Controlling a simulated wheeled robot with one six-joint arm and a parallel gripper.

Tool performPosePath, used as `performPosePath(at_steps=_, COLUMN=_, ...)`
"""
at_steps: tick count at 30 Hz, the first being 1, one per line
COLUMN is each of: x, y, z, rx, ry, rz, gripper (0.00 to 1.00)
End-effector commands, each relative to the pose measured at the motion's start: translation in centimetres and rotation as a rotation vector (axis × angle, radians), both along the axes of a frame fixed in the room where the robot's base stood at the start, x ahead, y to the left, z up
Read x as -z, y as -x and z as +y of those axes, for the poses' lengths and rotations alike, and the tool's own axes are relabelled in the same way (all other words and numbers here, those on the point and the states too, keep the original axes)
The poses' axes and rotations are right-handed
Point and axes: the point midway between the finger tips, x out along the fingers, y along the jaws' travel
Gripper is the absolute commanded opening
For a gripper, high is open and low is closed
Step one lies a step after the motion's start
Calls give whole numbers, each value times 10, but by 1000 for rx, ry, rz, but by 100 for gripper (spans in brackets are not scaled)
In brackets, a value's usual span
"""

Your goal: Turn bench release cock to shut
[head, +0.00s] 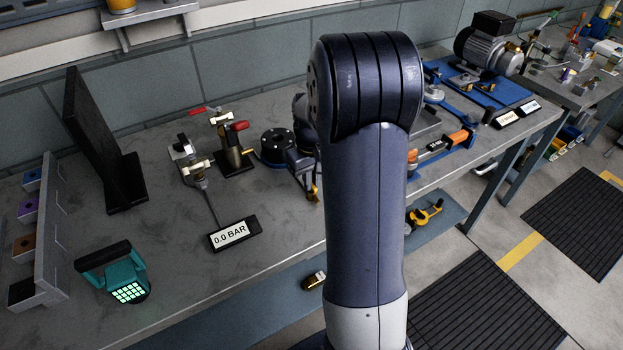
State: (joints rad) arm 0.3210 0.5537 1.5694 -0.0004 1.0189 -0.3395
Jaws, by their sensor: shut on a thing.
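My arm stands upright across the middle of the head view and hides much of the bench. Part of my gripper (303,162) seems to show just left of the arm, low over the bench. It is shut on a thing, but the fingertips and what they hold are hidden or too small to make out. A small brass-coloured part shows just below it. Left of it on the bench is a brass fitting with a red handle (238,127). A second fitting has a red lever (203,110). I cannot tell which part is the release cock. A display (233,232) reads 0.0 BAR.
A black flanged disc (277,146) sits left of my gripper. A black upright plate (98,140), a grey rack (43,235) and a teal keypad device (115,273) stand at the left. A motor (487,45) is on a blue base at the back right.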

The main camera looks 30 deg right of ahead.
Motion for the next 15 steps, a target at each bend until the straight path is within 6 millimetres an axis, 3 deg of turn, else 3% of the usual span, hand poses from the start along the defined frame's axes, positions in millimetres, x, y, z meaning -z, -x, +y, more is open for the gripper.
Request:
performPosePath(at_steps=9, x=0, y=0, z=0, rx=1, ry=0, rz=-1, gripper=33)
performPosePath(at_steps=15, x=0, y=0, z=0, rx=0, ry=0, rz=-1, gripper=33)
